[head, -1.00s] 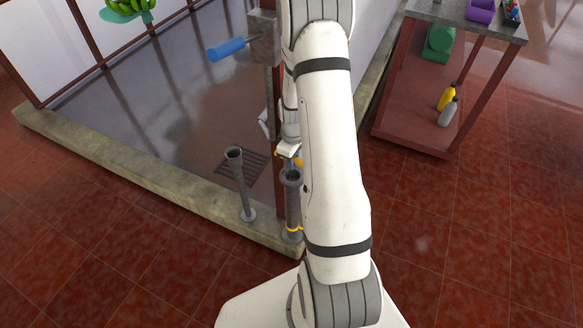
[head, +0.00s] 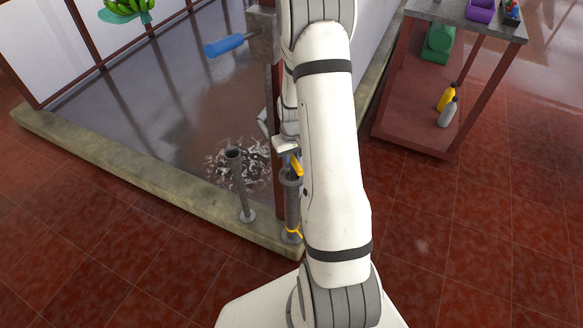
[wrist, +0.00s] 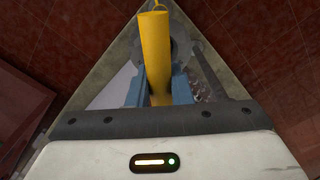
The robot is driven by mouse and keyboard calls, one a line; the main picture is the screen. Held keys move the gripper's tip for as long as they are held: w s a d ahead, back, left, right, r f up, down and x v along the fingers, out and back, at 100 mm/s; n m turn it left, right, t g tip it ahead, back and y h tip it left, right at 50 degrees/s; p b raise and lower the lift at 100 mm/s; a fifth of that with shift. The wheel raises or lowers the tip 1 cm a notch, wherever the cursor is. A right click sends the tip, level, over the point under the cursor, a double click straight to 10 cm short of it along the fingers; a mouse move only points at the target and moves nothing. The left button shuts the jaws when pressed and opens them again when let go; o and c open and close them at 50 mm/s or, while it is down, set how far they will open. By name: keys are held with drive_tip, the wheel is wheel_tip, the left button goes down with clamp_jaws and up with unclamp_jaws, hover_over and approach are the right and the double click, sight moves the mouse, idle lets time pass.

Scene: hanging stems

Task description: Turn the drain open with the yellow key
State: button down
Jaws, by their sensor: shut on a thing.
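My gripper (head: 290,156) is over the right grey pipe (head: 292,208) at the basin's near corner, partly behind my arm. In the wrist view its blue fingers (wrist: 157,88) are shut on the yellow key (wrist: 156,45), which looks like a thick yellow bar lying across the pipe's round top. A bit of the key (head: 297,168) also shows in the head view. A yellow ring (head: 294,233) circles the pipe's foot.
A second grey pipe (head: 241,185) stands on the kerb (head: 150,185) just left of the gripper. A blue handle (head: 223,46) juts from a post above. A shelf table (head: 410,105) with bottles stands at right. Red floor tiles lie clear in front.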

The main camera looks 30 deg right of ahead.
drive_tip(key=shift+w+m, duration=0.1)
drive_tip(key=shift+m, duration=0.7)
drive_tip(key=m, duration=0.4)
drive_tip(key=shift+m+b, duration=0.4)
drive_tip(key=m, duration=0.4)
drive_tip(key=shift+m+b, duration=0.35)
drive_tip(key=shift+m, duration=0.95)
